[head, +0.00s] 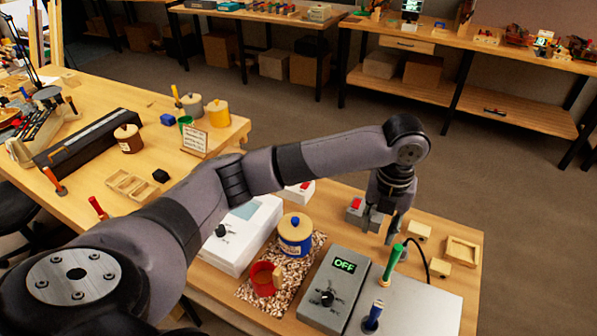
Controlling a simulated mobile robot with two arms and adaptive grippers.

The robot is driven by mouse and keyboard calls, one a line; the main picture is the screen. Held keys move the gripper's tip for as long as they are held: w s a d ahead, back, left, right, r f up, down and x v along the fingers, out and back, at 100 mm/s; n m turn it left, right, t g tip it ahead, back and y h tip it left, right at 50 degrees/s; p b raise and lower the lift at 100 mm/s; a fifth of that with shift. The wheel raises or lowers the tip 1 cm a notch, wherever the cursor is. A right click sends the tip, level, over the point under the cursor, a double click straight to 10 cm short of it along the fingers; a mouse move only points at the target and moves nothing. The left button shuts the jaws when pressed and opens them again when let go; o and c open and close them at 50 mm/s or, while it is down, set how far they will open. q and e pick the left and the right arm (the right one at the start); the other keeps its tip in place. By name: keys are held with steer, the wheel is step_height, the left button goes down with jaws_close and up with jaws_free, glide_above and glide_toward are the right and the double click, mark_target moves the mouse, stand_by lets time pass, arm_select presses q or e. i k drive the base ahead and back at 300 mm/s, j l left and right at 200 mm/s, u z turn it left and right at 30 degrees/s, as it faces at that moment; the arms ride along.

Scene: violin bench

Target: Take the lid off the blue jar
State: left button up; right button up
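The blue jar (294,245) stands upright on a speckled mat (254,299) on the near bench. Its tan lid (295,229) with a blue knob is on top. My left gripper (380,228) points down to the right of the jar, beside a small grey box with a red button (356,204). Its two fingers are apart with nothing seen between them. It is clear of the jar. My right gripper is out of view.
A red container (264,275) with a tan piece at its side stands in front of the jar. A white device (242,235) is left, and a grey box reading OFF (335,288) is right. A green-handled tool (393,262) stands upright near my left gripper.

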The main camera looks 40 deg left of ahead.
mark_target(293, 226)
steer(key=u, duration=1.2)
